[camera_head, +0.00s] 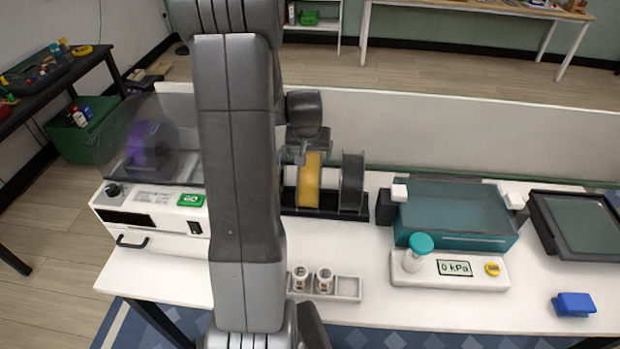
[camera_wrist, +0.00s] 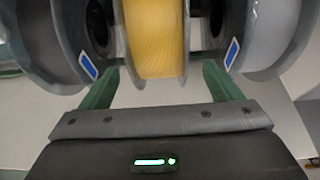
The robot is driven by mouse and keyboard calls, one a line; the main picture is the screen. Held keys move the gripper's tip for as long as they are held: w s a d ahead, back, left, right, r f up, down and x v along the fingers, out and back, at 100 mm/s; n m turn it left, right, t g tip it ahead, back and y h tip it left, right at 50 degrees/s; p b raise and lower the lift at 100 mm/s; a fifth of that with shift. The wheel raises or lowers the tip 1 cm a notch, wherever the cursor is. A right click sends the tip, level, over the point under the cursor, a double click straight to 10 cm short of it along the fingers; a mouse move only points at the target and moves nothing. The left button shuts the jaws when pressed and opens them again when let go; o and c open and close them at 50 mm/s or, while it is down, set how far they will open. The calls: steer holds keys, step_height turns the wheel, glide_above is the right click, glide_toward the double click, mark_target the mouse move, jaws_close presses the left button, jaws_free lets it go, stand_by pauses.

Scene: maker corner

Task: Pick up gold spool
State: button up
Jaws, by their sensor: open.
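The gold spool (camera_head: 309,181) stands upright in a dark rack (camera_head: 330,212) on the white table, between other spools. In the wrist view the gold spool (camera_wrist: 155,38) fills the top middle. My gripper (camera_wrist: 158,82) is open, with one green finger on each side of the gold spool's lower part. I cannot tell whether the fingers touch it. In the head view my gripper (camera_head: 305,152) is just above and at the spool, and my arm hides the left part of the rack.
A dark grey spool (camera_head: 352,182) stands close on the right; in the wrist view a grey spool (camera_wrist: 270,35) and a dark spool (camera_wrist: 50,40) flank the fingers closely.

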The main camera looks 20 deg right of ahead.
mark_target(310, 155)
steer(key=shift+p+x, duration=0.3)
steer(key=shift+x, duration=1.45)
jaws_close()
